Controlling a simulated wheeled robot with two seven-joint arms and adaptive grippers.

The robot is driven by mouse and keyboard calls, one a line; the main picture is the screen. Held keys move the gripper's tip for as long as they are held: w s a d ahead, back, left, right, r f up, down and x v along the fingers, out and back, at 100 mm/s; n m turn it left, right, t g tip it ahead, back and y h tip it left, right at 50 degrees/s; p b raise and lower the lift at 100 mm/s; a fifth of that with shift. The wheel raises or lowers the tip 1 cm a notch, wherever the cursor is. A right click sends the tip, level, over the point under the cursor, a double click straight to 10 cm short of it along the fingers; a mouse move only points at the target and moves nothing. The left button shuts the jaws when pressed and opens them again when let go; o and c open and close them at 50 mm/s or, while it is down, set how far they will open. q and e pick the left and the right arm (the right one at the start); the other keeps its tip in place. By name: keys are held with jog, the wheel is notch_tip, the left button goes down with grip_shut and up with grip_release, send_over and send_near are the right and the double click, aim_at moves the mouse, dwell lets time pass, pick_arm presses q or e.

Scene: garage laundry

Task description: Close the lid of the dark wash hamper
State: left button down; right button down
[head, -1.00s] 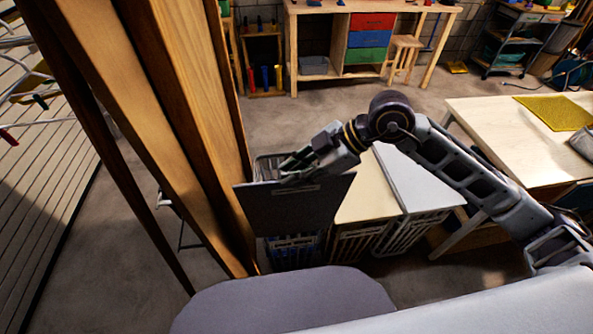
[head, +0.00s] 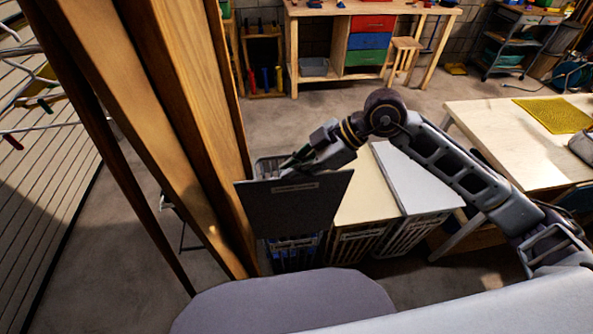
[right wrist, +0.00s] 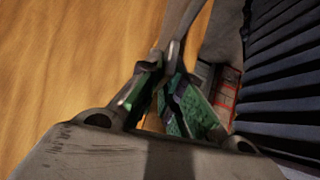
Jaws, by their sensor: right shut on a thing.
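The dark wash hamper (head: 292,252) stands at the left end of a row of hampers, beside the wooden posts. Its dark grey lid (head: 293,212) stands raised, its broad face with a pale label turned toward me. The lid hides most of the hamper's opening. My right gripper (head: 292,163) is at the lid's top edge, on the far side, and is shut on the lid. In the right wrist view its green-padded fingers (right wrist: 168,98) are close together; the part they hold is hard to make out. My left gripper is not in view.
A hamper with a beige lid (head: 367,190) and one with a white lid (head: 422,182) stand closed just right. Thick wooden posts (head: 190,110) rise close on the left. A table (head: 520,150) is at the right; the floor behind is open.

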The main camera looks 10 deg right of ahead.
jog(key=shift+w+r, duration=0.2)
jog(key=shift+w, duration=0.3)
jog(key=w+f+p, duration=0.1)
jog(key=w+f, duration=0.1)
jog(key=w, duration=1.1)
jog(key=w+f+p, duration=0.1)
jog(key=w+f, duration=0.1)
jog(key=w, duration=1.1)
jog(key=shift+f+g+p, duration=0.3)
jog(key=shift+f+g, duration=0.1)
jog(key=c, duration=1.6)
grip_release()
jog(key=shift+w, duration=0.1)
jog(key=shift+r, duration=0.1)
jog(key=shift+r, duration=0.1)
